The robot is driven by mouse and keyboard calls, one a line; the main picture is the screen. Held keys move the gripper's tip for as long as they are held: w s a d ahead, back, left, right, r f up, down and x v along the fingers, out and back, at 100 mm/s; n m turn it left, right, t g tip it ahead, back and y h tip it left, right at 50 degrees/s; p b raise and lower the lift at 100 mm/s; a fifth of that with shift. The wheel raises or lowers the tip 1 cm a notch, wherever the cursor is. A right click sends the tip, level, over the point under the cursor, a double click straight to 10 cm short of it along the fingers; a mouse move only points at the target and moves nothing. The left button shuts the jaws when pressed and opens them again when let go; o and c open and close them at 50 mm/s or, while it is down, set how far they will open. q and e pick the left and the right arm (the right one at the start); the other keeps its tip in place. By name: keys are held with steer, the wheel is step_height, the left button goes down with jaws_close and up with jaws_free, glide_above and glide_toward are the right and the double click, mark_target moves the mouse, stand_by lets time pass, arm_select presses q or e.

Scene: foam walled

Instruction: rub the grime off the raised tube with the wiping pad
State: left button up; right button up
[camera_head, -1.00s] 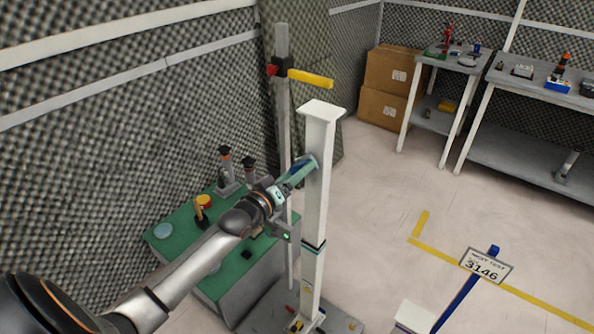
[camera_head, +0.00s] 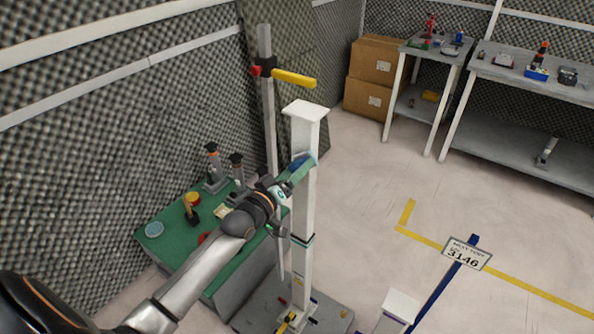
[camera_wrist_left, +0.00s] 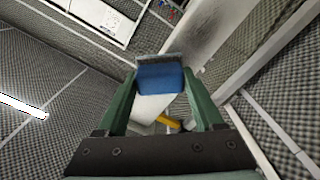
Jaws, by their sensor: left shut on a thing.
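The raised tube (camera_head: 304,215) is a tall white square post with a flat cap, standing upright on a grey base. In the left wrist view, a dark grime smudge (camera_wrist_left: 207,30) shows on its pale face. My left gripper (camera_head: 294,175) is shut on the wiping pad (camera_head: 301,161), a blue block with a grey face. The pad is in front of the tube's upper part, below the cap. The left wrist view shows the pad (camera_wrist_left: 160,78) between the green fingers, close to the tube; I cannot tell whether it touches. My right gripper is not in view.
A green-topped bench (camera_head: 165,240) with several small items stands left of the tube. A grey pole (camera_head: 267,110) with a yellow bar (camera_head: 294,78) stands behind it. A sign (camera_head: 467,253) on a blue stand is at front right. The floor right of the tube is mostly clear.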

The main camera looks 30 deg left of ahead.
arm_select(q)
steer(key=shift+w+a+f+b, duration=0.1)
steer(key=shift+a+b, duration=0.15)
steer(key=shift+a, duration=0.5)
steer(key=shift+w+a+f+b, duration=0.1)
steer(key=shift+a+b, duration=0.15)
steer(key=shift+a, duration=0.5)
steer(key=shift+w+a+r, duration=0.1)
steer(key=shift+a+r, duration=0.1)
steer(key=shift+a, duration=0.35)
steer(key=p, duration=0.1)
glide_toward(295, 159)
steer(key=shift+w+a+r, duration=0.15)
steer(key=shift+w+a, duration=0.4)
steer(key=shift+a, duration=0.05)
steer(key=s, duration=0.3)
steer(key=shift+a, duration=0.15)
